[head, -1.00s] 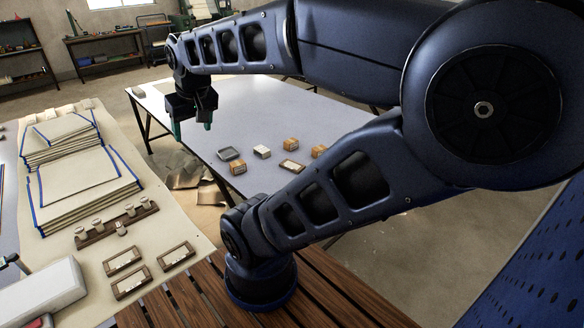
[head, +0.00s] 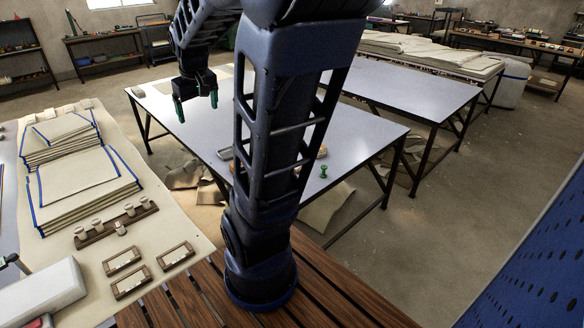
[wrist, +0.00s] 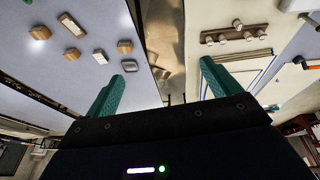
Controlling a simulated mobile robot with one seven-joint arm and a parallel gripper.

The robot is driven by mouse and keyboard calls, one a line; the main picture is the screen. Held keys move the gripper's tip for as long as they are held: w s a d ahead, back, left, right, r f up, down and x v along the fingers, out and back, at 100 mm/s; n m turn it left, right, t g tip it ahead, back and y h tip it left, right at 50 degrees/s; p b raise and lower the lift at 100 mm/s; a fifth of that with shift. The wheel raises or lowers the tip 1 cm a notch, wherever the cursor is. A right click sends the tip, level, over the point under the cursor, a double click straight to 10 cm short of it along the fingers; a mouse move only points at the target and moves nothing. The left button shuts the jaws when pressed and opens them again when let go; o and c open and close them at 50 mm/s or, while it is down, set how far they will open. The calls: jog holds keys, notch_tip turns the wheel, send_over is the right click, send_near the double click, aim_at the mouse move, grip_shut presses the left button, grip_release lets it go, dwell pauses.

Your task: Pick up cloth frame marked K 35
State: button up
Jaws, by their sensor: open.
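Three small wooden frames with pale centres lie on the cream-topped left table: one at the upper left (head: 122,262), one at the front (head: 131,283) and one at the right (head: 175,256). Another small wooden frame shows on the grey table in the wrist view (wrist: 100,56). I cannot read a K 35 mark on any of them. My gripper (head: 196,100) is open and empty, fingers down, above the far left part of the grey table. Its green fingers also show apart in the wrist view (wrist: 168,66).
Stacked blue-edged cloths (head: 85,185) and a wooden rack (head: 117,224) with pale knobs share the left table (head: 190,222). The grey table (head: 185,125) holds small blocks, partly hidden by my arm, and a green piece (head: 323,170). A gap separates the tables.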

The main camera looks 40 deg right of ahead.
jog(key=w+d+f+g, duration=0.1)
jog(key=w+d+f, duration=0.35)
jog(key=d, duration=0.35)
jog(key=w+d+f, duration=0.4)
jog(key=w+d, duration=0.1)
jog(key=d, duration=0.3)
jog(key=w+d+f+g, duration=0.1)
jog(key=w+d+f, duration=0.35)
jog(key=d, duration=0.35)
jog(key=shift+n+g+y, duration=0.4)
jog(key=shift+n+g, duration=0.4)
jog(key=s+d+f, duration=0.1)
jog(key=d+f, duration=0.6)
jog(key=f, duration=0.2)
jog(key=s+d+f, duration=0.2)
jog(key=d+f, duration=0.6)
jog(key=f, duration=0.2)
jog(key=s+d+f, duration=0.1)
jog(key=d+f, duration=0.7)
jog(key=f, duration=0.1)
jog(key=shift+s+d+f, duration=0.1)
jog(key=shift+s+f, duration=0.05)
jog(key=shift+f, duration=0.2)
jog(key=shift+w+a+f, duration=0.1)
jog(key=shift+w+f, duration=0.1)
jog(key=shift+f, duration=1.1)
jog(key=shift+w+a+f, duration=0.1)
jog(key=shift+w+f, duration=0.05)
jog(key=shift+f, duration=1.15)
jog(key=c, duration=1.1)
